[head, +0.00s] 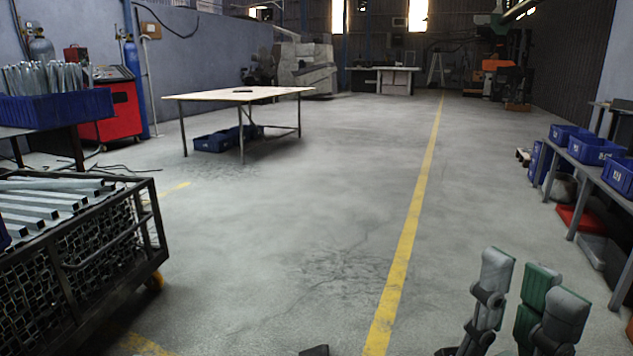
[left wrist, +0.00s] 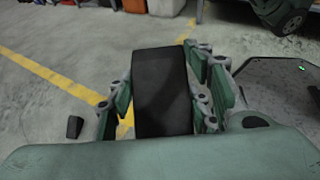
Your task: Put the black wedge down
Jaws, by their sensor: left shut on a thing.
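The black wedge (left wrist: 162,92) is a dark, smooth block in the middle of the left wrist view. My left gripper (left wrist: 165,95) is shut on it, with green and grey fingers on both sides. The wedge is held above the grey concrete floor. In the head view my left gripper is not clearly seen; a small dark tip (head: 315,351) shows at the bottom edge, and I cannot tell what it belongs to. My right gripper (head: 518,290) is at the lower right of the head view, fingers pointing up, apart and empty.
A wire cart (head: 100,250) of metal bars is at left. Blue bins (head: 597,150) sit on a bench at right. The floor between, crossed by a yellow line (head: 412,230), is clear.

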